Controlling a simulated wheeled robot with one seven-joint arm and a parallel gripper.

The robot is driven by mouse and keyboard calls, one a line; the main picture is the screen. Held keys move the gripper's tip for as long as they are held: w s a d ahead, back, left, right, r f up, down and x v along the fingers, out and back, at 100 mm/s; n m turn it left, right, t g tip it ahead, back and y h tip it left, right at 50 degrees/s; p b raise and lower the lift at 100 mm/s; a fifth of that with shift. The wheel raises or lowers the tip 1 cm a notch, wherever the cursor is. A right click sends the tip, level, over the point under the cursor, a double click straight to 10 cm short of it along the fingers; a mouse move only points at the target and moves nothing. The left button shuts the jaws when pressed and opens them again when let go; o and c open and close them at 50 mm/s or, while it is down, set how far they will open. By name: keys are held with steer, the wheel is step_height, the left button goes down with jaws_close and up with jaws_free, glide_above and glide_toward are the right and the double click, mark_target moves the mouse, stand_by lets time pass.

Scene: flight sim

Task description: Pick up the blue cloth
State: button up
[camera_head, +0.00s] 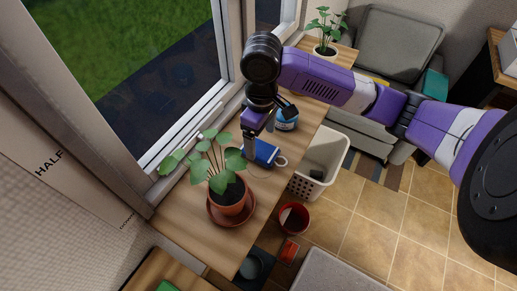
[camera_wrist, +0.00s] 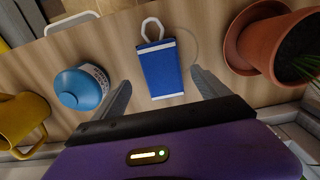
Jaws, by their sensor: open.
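The blue cloth (camera_wrist: 160,72) looks like a flat blue rectangle with white end bands and a white loop at one end. It lies on the wooden sill shelf in the wrist view, between my gripper's two spread fingers. In the head view the blue cloth (camera_head: 266,153) lies just right of the potted plant, partly behind a finger. My gripper (camera_wrist: 161,78) is open and empty, pointing down over the cloth. In the head view my gripper (camera_head: 265,132) is close to the cloth; I cannot tell whether it touches.
A potted plant (camera_head: 229,199) on a saucer stands close on one side of the cloth, a blue jar (camera_wrist: 82,88) on the other. A yellow mug (camera_wrist: 22,120) is beyond the jar. A white basket (camera_head: 320,160) and red bin (camera_head: 293,218) stand below the shelf edge.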

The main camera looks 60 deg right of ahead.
mark_target(260, 148)
steer(key=shift+w+a+f, duration=0.1)
steer(key=shift+a+f, duration=0.05)
steer(key=shift+f, duration=1.8)
steer(key=c, duration=1.4)
steer(key=shift+c, duration=0.2)
steer(key=shift+r, duration=0.1)
step_height(260, 148, up, 20)
steer(key=shift+p, duration=0.35)
steer(key=o, duration=0.6)
steer(key=c, duration=0.4)
steer(key=shift+c, duration=0.2)
